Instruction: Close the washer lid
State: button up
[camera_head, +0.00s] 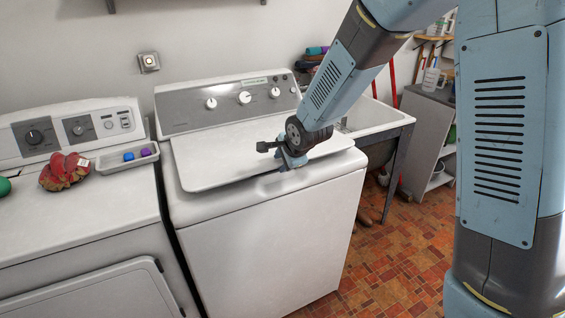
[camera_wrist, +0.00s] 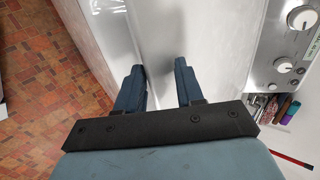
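The white washer (camera_head: 270,235) stands in the middle of the head view, with its control panel at the back. Its white lid (camera_head: 225,150) lies down over the top, flat or nearly so; I cannot tell whether a small gap remains under its front edge. My gripper (camera_head: 280,155) is at the lid's front edge, right of its middle. In the wrist view my gripper (camera_wrist: 159,68) shows two dark blue fingers with a gap between them and nothing held. The pale lid surface (camera_wrist: 205,45) lies beyond the fingers. Whether they touch it is unclear.
A dryer (camera_head: 75,215) stands close on the left, with red gloves (camera_head: 65,171) and a small tray (camera_head: 127,161) on top. A utility sink (camera_head: 375,120) is at the right behind my arm. Tiled floor (camera_head: 385,260) is open at the front right.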

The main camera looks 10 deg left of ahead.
jog(key=v, duration=1.2)
jog(key=shift+s+r, duration=0.3)
jog(key=shift+r, duration=0.05)
jog(key=shift+c, duration=0.3)
